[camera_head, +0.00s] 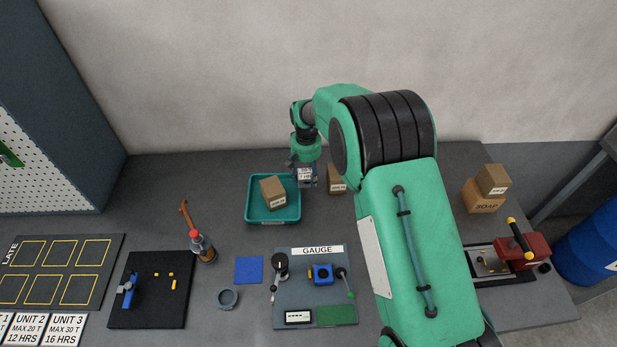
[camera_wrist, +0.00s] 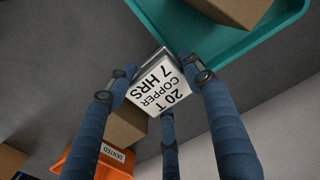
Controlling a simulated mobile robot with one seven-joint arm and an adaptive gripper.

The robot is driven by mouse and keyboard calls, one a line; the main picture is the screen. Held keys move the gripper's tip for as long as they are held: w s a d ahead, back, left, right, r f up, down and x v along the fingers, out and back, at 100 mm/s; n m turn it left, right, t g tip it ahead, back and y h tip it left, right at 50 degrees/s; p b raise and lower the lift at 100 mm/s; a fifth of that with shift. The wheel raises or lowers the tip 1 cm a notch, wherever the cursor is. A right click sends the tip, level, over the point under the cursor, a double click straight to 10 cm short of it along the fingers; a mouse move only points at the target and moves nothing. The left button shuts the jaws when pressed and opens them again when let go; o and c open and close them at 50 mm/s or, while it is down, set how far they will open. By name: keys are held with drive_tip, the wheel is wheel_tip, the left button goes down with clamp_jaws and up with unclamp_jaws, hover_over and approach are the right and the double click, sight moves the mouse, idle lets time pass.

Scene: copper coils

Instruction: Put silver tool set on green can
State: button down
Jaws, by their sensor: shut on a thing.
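My gripper (camera_head: 304,177) hangs by the right edge of the teal tray. In the wrist view my blue-grey fingers (camera_wrist: 160,78) are closed around a small silver-sided block with a white label (camera_wrist: 158,92) reading "20 T COPPER 7 HRS". The label also shows at the fingertips in the head view (camera_head: 305,174). The block is over or just beside the teal tray's right rim; its height is unclear. I see nothing I can clearly name as a silver tool set or a green can.
The teal tray (camera_head: 252,217) holds a cardboard box (camera_head: 273,192). Another box (camera_head: 337,181) stands right of the gripper. An orange "DENTED" bin (camera_wrist: 72,160) shows in the wrist view.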

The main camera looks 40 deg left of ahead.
sight(308, 174)
drive_tip(key=shift+r, duration=0.1)
wheel_tip(308, 174, up, 15)
drive_tip(key=s+d+p, duration=0.2)
drive_tip(key=d, duration=1)
drive_tip(key=s+d+p, duration=0.3)
drive_tip(key=d, duration=1)
drive_tip(key=s+d+p, duration=0.2)
drive_tip(key=s+d, duration=0.5)
drive_tip(key=d, duration=0.5)
drive_tip(key=s+d+p, duration=0.2)
drive_tip(key=s+d, duration=0.6)
drive_tip(key=d, duration=0.4)
drive_tip(key=shift+w+a+f, duration=0.15)
drive_tip(key=shift+w+f, duration=0.05)
drive_tip(key=shift+f, duration=1.15)
drive_tip(key=shift+w+a+f, duration=0.1)
drive_tip(key=shift+w+f, duration=0.05)
drive_tip(key=shift+f, duration=1.2)
